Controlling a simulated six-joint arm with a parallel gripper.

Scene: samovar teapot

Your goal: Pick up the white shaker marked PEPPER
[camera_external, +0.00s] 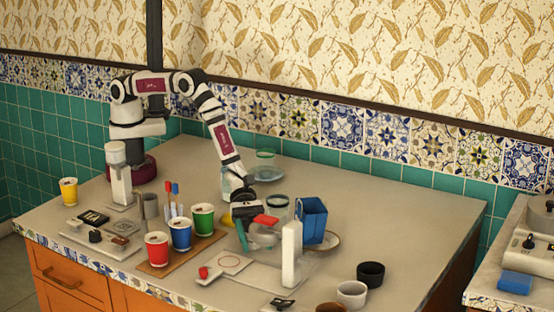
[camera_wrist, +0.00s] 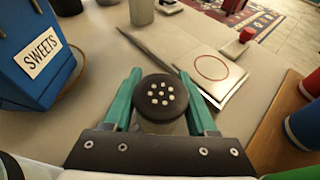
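In the wrist view a shaker (camera_wrist: 160,97) with a dark round cap, pierced by several pale holes, stands between the two teal fingers of my gripper (camera_wrist: 160,74). Its body is mostly hidden under the cap and no PEPPER marking shows, so I cannot tell whether it is the pepper one. The fingers are apart, one on each side of it, close to the cap. Whether they press on it is unclear. In the external view my gripper (camera_external: 254,236) is low over the counter, and the shaker is largely hidden by it.
A blue SWEETS container (camera_wrist: 36,62) is close on the left in the wrist view; it also shows in the external view (camera_external: 312,221). A tall white block (camera_external: 291,254) stands near my gripper. Red (camera_external: 157,249), blue (camera_external: 180,234) and green (camera_external: 203,219) cups stand left of it.

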